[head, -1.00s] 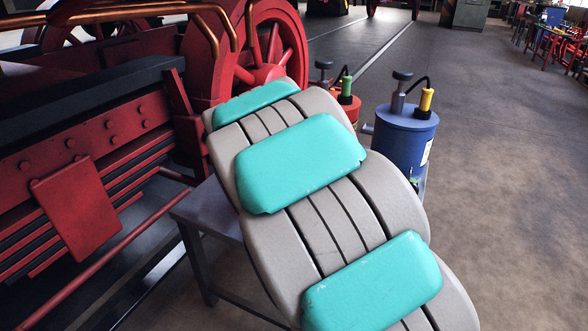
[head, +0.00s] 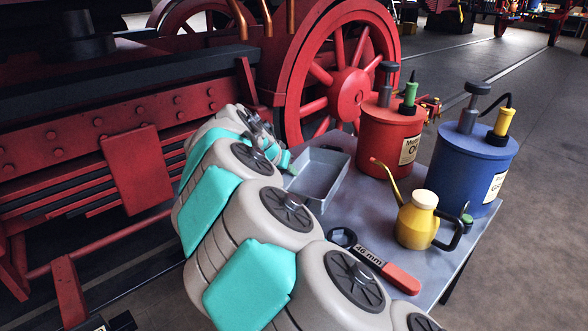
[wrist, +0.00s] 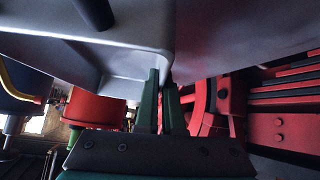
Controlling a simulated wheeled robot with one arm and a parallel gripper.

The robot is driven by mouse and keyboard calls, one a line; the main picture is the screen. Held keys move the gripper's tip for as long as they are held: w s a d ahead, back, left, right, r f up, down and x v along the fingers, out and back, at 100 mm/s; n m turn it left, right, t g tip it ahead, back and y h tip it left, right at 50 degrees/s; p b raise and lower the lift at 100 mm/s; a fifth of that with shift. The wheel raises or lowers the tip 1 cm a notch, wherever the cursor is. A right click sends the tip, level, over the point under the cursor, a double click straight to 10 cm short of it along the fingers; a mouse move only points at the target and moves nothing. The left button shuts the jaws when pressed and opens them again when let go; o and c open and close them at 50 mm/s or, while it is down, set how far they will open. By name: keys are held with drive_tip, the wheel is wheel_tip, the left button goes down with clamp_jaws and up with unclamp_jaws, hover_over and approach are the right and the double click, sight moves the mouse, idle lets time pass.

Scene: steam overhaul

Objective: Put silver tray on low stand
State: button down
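The silver tray (head: 318,178) is a shallow grey open box, empty, on the back left part of the grey worktable. My gripper (head: 278,150) is at the tray's left side in the head view, partly hidden by my arm. In the wrist view the two green fingers (wrist: 162,85) are close together, one on each side of the tray's wall near a corner (wrist: 148,55). They look shut on the wall. The tray seems to rest on the table. I cannot make out a low stand in either view.
On the worktable (head: 350,222) stand a red oil drum (head: 388,140), a blue drum (head: 470,165) and a yellow oil can (head: 417,222). A wrench with a red handle (head: 388,278) lies near the front. A red locomotive (head: 120,140) borders the left. Floor is clear at right.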

sight(289, 188)
drive_tip(key=shift+f+b, duration=0.5)
drive_tip(key=shift+f, duration=2.4)
drive_tip(key=shift+f+b, duration=0.45)
drive_tip(key=shift+f, duration=0.15)
drive_tip(key=c, duration=1)
unclamp_jaws()
drive_tip(key=shift+o, duration=0.2)
drive_tip(key=shift+r, duration=0.1)
